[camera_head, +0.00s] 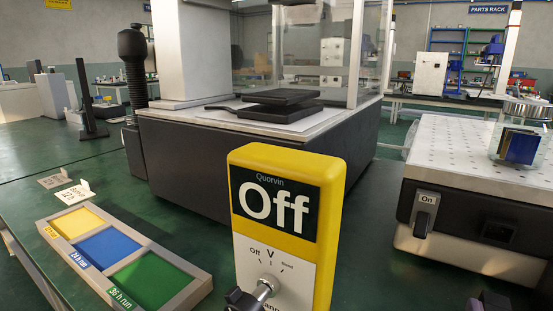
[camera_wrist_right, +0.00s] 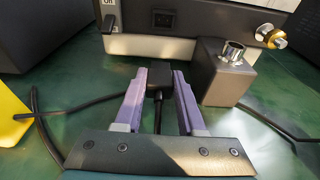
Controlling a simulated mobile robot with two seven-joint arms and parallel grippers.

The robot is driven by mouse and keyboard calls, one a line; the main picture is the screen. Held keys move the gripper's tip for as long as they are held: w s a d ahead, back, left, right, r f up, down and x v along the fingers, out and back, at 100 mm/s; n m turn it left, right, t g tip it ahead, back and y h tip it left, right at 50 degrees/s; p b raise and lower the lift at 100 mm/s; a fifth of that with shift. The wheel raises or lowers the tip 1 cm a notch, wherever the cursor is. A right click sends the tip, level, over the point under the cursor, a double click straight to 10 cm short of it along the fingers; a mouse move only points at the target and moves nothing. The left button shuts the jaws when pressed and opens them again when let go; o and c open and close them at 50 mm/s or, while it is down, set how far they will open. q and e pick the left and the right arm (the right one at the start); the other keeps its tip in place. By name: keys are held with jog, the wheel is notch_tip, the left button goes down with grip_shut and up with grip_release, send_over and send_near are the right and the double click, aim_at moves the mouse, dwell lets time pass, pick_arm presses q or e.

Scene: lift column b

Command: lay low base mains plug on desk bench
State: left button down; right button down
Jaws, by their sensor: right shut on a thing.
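The mains plug (camera_wrist_right: 158,80) is a black block with a black cord running off it. In the right wrist view it sits between the two purple fingers of my right gripper (camera_wrist_right: 159,78), which is shut on it. I cannot tell whether the plug touches the bench. The green desk bench (camera_wrist_right: 75,75) lies below and around it. The low base (camera_head: 480,160), with a white perforated top, stands beyond the gripper. Its front carries a lever marked On and a dark socket (camera_wrist_right: 163,20) with nothing in it. Only a bit of my right gripper shows at the head view's bottom right. My left gripper is not in view.
A yellow box marked Off (camera_head: 328,180) stands upright at the front. A tray with yellow, blue and green fields (camera_head: 195,290) lies left. A dark block with a metal collar (camera_wrist_right: 225,80) stands right of the gripper. Black cords lie across the bench.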

jog(key=shift+f+b, duration=0.45)
jog(key=shift+f, duration=0.2)
jog(key=shift+f+b, duration=0.7)
jog(key=shift+f, duration=0.25)
jog(key=shift+c, duration=2.1)
grip_release()
jog(key=shift+s, duration=0.1)
jog(key=p+v, duration=0.1)
jog(key=v, duration=0.9)
jog(key=shift+r, duration=0.1)
